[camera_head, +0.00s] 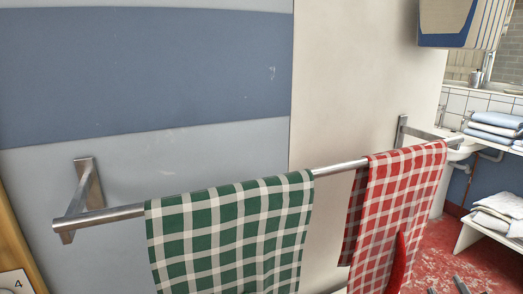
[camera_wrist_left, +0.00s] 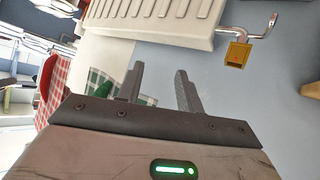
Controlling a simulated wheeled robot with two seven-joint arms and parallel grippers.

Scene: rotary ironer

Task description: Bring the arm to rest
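My right gripper (camera_head: 447,287) shows only by its two dark fingertips at the bottom right edge of the head view. The tips are apart, with nothing seen between them. My left gripper (camera_wrist_left: 159,72) is outside the head view. In the left wrist view its two grey fingers are spread and the gap holds nothing. A green checked cloth (camera_wrist_left: 104,88) shows behind the left finger there, apart from it as far as I can tell. Most of both arms is hidden.
A metal rail (camera_head: 338,168) on the wall carries a green checked towel (camera_head: 232,232) and a red checked towel (camera_head: 402,195). A red object (camera_head: 398,264) stands before the red one. A white ribbed panel (camera_wrist_left: 150,12) and a brass padlock (camera_wrist_left: 237,54) are near the left gripper.

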